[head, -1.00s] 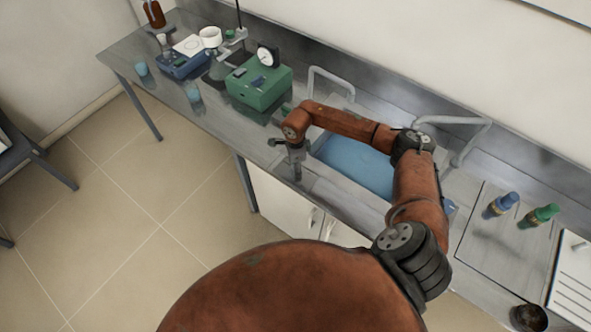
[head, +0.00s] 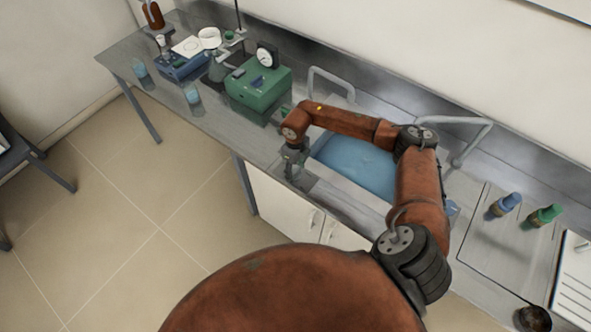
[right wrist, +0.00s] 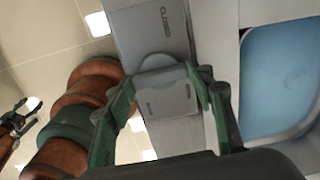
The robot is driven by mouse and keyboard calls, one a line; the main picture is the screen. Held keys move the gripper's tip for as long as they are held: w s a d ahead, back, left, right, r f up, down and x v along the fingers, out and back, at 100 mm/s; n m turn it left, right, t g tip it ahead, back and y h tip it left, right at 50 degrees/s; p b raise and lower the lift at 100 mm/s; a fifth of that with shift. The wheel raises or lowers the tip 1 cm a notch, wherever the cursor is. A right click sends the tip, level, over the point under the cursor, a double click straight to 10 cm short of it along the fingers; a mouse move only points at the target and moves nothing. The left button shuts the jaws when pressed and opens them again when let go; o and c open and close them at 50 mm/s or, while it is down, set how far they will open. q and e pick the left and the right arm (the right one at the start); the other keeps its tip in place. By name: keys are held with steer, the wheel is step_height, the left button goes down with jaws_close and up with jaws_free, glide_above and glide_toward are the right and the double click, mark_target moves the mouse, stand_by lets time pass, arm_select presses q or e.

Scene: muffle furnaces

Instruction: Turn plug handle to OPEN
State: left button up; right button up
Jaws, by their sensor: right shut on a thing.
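The grey plug handle (right wrist: 166,78) has a rounded grip, seen in the right wrist view. It sits on a grey plate (right wrist: 130,32) at the bench edge, left of the sink. The word CLOSED reads on the plate above the handle. Other small marks below the handle are too small to read. My right gripper (right wrist: 170,80) has its green fingers on both sides of the handle and is shut on it. In the head view the right gripper (head: 293,168) is low at the bench's front edge. My left gripper (right wrist: 28,112) shows at the left edge, fingers apart and empty.
The sink with a blue basin (head: 350,165) lies right of the handle, under my right arm. A green box (head: 258,90) with a dial stands behind. Blue and green bottles (head: 525,209) stand at right. Floor in front is clear.

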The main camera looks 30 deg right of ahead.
mark_target(296, 171)
steer(key=shift+w+m, duration=0.1)
steer(key=shift+m, duration=0.3)
steer(key=o, duration=1.2)
steer(key=shift+c, duration=0.2)
step_height(296, 171, up, 12)
steer(key=shift+d, duration=0.1)
stand_by(0.4)
